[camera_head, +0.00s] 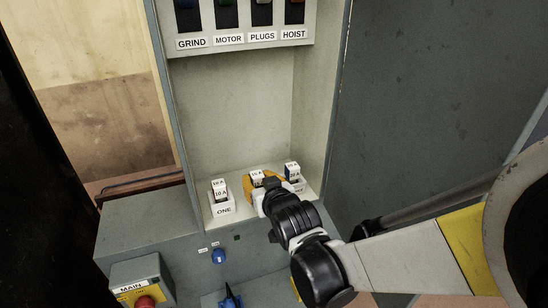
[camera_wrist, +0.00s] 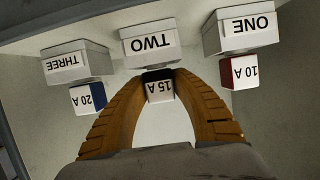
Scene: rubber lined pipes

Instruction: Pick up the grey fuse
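The middle fuse, labelled 15 A (camera_wrist: 160,91), has a white label face and a dark, greyish body. It stands at the white holder TWO (camera_wrist: 151,45). My gripper (camera_wrist: 159,76) has its orange fingers around this fuse, the tips against its two sides with no clear gap. In the head view the 15 A fuse (camera_head: 257,174) shows just above my gripper (camera_head: 264,183), which hides most of holder TWO. I cannot tell whether the fuse is still seated in its holder.
A red-sided 10 A fuse (camera_wrist: 243,72) stands at holder ONE (camera_wrist: 240,30), and a blue-sided 20 A fuse (camera_wrist: 88,98) at holder THREE (camera_wrist: 77,63), close on either side. Cabinet walls enclose the shelf. Labelled switches (camera_head: 228,15) are above; a red MAIN button (camera_head: 145,301) is below.

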